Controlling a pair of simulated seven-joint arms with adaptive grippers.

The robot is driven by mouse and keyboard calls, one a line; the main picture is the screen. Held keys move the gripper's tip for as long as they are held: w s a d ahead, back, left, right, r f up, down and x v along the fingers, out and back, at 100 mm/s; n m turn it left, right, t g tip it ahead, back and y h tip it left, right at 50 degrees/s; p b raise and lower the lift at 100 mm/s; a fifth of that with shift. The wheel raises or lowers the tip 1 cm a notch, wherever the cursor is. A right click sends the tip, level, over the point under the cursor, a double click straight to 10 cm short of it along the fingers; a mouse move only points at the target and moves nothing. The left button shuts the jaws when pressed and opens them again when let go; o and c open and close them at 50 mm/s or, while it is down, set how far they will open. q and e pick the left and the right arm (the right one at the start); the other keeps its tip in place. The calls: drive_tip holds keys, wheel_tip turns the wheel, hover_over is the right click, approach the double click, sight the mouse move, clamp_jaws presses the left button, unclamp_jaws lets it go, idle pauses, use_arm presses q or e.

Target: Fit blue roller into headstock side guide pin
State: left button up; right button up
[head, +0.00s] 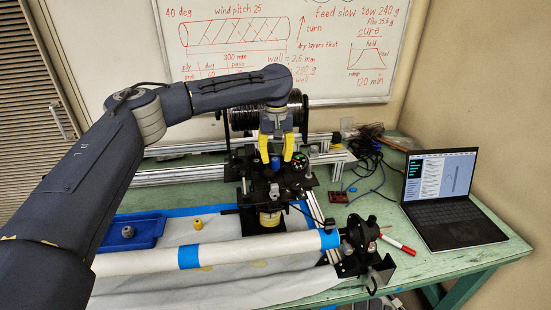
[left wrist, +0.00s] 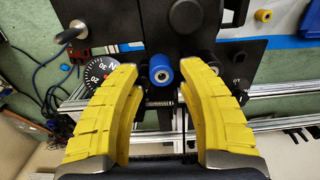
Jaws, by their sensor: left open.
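The small blue roller (head: 276,163) stands on or just above the black carriage plate (head: 283,185); I cannot tell if a pin runs through it. In the left wrist view the blue roller (left wrist: 161,69) shows end-on with a pale centre, between the yellow fingertips. My left gripper (head: 276,153) is open, pointing down over the roller, one finger on each side. Gaps show at both sides, so it does not seem gripped. A dark pin (left wrist: 209,58) stands beside it in the wrist view. I cannot tell which pin is the headstock side one. My right gripper is not in view.
A grey roller (head: 274,190) sits at the carriage's front. A yellow roller (head: 197,223) stands on the white sheet. A blue tray (head: 148,222) holds another grey roller (head: 128,231). The white mandrel tube (head: 240,249) crosses the front. A laptop (head: 442,190) stands at right.

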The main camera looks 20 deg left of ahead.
sight(276, 160)
use_arm(q)
wheel_tip(276, 160, up, 11)
idle(0.4)
drive_tip(key=shift+f, duration=0.1)
